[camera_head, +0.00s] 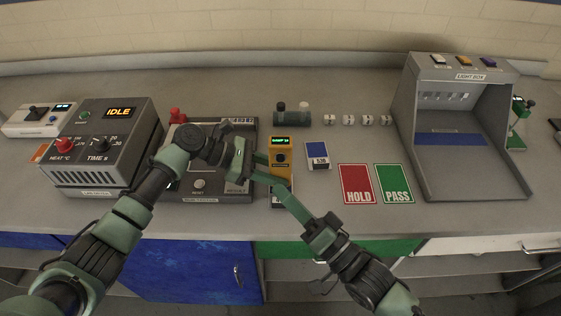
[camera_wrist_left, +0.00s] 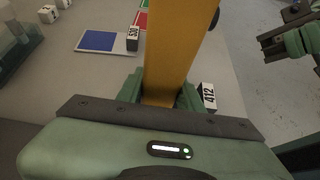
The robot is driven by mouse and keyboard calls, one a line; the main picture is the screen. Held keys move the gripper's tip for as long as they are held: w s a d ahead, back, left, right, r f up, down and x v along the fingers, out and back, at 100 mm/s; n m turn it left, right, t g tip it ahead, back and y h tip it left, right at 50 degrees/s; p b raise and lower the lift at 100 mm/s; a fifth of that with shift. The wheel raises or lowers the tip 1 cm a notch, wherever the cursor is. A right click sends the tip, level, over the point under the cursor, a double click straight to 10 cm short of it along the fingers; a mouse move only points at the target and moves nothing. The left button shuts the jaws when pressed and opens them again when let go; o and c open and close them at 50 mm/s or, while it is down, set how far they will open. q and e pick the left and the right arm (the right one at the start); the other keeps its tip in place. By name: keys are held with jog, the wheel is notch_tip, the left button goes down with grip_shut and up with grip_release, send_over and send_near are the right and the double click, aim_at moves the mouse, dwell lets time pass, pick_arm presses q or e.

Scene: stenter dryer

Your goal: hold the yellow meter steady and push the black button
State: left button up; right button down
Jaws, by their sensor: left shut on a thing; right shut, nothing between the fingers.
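The yellow meter (camera_head: 281,171) stands at the middle of the bench, with a lit green display at its top and a dark round spot below it, perhaps the black button (camera_head: 281,157). My left gripper (camera_head: 262,167) is shut on the meter from its left side. In the left wrist view the meter (camera_wrist_left: 178,45) rises between the two green fingers (camera_wrist_left: 162,98). My right gripper (camera_head: 272,182) is shut and empty, its fingertips close to the meter's lower front; I cannot tell whether they touch. It also shows at the right of the left wrist view (camera_wrist_left: 285,42).
A grey heater box (camera_head: 105,145) and a dark press-like unit (camera_head: 225,190) stand at the left. A blue sample card (camera_head: 318,155), a red HOLD card (camera_head: 357,184) and a green PASS card (camera_head: 395,184) lie to the right. A light box (camera_head: 465,165) stands beyond them.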

pick_arm(q)
jog(key=o, duration=1.1)
jog(key=shift+c, duration=0.2)
jog(key=v, duration=1.2)
jog(key=shift+f, duration=0.1)
